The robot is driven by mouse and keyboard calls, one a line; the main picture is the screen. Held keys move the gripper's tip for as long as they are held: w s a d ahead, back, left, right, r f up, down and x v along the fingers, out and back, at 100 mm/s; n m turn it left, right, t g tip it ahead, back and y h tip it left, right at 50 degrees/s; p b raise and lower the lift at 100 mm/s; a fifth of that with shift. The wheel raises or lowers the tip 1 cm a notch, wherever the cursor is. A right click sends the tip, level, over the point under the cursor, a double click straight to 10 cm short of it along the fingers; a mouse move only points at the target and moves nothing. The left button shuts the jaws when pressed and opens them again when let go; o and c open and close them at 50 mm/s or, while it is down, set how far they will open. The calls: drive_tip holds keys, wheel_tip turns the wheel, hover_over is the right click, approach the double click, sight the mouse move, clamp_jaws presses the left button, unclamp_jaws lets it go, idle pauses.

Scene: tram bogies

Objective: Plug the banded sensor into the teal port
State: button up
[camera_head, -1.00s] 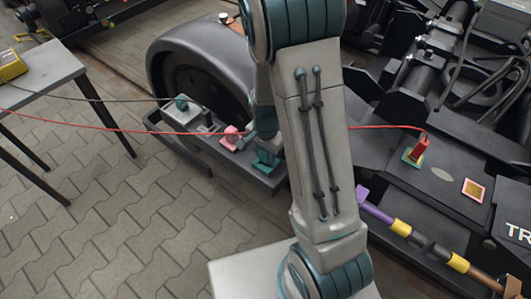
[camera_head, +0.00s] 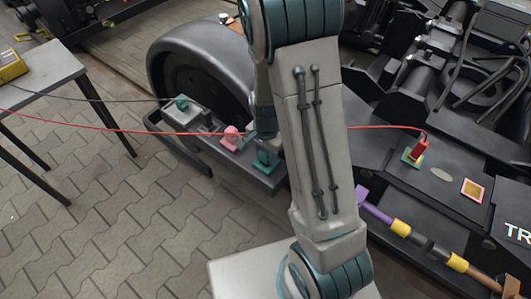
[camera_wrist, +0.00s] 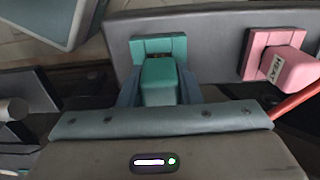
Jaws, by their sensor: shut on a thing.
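A teal block (camera_wrist: 160,82) sits between the two fingers of my gripper (camera_wrist: 160,95) in the wrist view, and the fingers are shut on it. I take it for the sensor, but its band is not visible. Just beyond it is the teal port (camera_wrist: 143,46), a squared bracket on a grey rail. The block overlaps the port in this view, so I cannot tell how deep it sits. In the head view the teal port (camera_head: 265,160) is on the rail by the wheel, and my arm hides most of the gripper.
A pink plug labelled HEAT (camera_wrist: 292,68) is in a pink port right of the teal one. A red plug (camera_head: 421,148) with a red cable stands on the bogie. Red and dark cables cross left of my arm. A table (camera_head: 50,75) stands at left.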

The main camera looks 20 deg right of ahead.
drive_tip(key=shift+f+b, duration=0.4)
drive_tip(key=shift+f, duration=0.15)
drive_tip(key=o, duration=1)
drive_tip(key=shift+r, duration=0.15)
wheel_tip(320, 180, up, 14)
drive_tip(key=p, duration=0.5)
drive_tip(key=shift+f, duration=0.2)
drive_tip(key=s+r+n+t+p, duration=0.1)
drive_tip(key=s+r+n+p, duration=0.2)
drive_tip(key=r+p, duration=0.4)
drive_tip(key=s+r+n+t+p, duration=0.1)
drive_tip(key=s+r+n+p, duration=0.3)
drive_tip(key=r, duration=1.3)
drive_tip(key=s+r+n+p, duration=0.3)
drive_tip(key=s+r+p, duration=0.3)
drive_tip(key=r+p, duration=0.5)
drive_tip(key=shift+s+r+n+t, duration=0.3)
drive_tip(key=shift+s+r+t, duration=0.1)
drive_tip(key=shift+r, duration=0.05)
